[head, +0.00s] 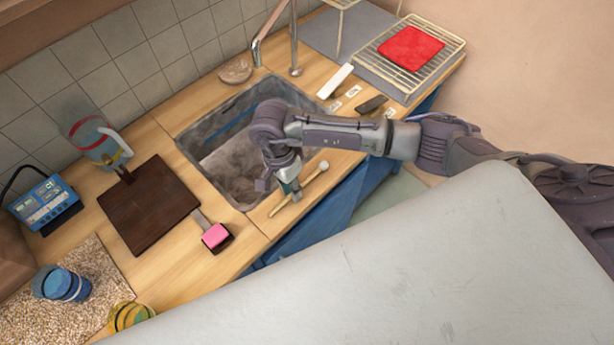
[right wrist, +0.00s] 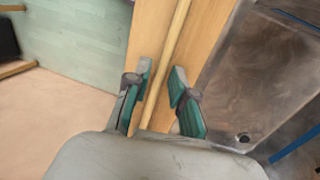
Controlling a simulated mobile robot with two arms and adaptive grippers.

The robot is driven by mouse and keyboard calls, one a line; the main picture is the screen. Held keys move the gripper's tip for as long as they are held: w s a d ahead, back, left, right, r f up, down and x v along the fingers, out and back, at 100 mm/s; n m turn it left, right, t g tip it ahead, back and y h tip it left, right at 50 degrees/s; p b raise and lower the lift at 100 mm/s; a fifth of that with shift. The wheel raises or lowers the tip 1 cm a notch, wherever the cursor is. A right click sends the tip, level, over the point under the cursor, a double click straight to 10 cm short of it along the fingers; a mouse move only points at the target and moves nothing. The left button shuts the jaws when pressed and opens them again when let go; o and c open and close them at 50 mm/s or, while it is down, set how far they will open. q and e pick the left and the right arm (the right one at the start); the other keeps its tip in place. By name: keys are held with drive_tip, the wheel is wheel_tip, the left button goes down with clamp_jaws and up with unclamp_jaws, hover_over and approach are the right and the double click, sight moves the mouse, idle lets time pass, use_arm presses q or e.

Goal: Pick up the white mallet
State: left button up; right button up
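The white mallet (head: 323,165) lies on the wooden counter at the sink's front edge, its round white head towards the right and its thin wooden stick running down to the left. My right gripper (head: 291,190) is over the stick, pointing down. In the right wrist view its stick (right wrist: 173,43) runs between the two green-padded fingers (right wrist: 161,78), which are apart, with gaps on both sides. The mallet head is outside that view. Whether the fingers reach down to the stick's level is hard to tell. My left gripper is not in view.
The sink (head: 222,150) opens just behind the stick. A white bar (head: 335,81) and a dark block (head: 371,104) lie to the right. The counter's front edge is close.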

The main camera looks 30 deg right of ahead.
clamp_jaws()
drive_tip(key=shift+w+r, duration=0.1)
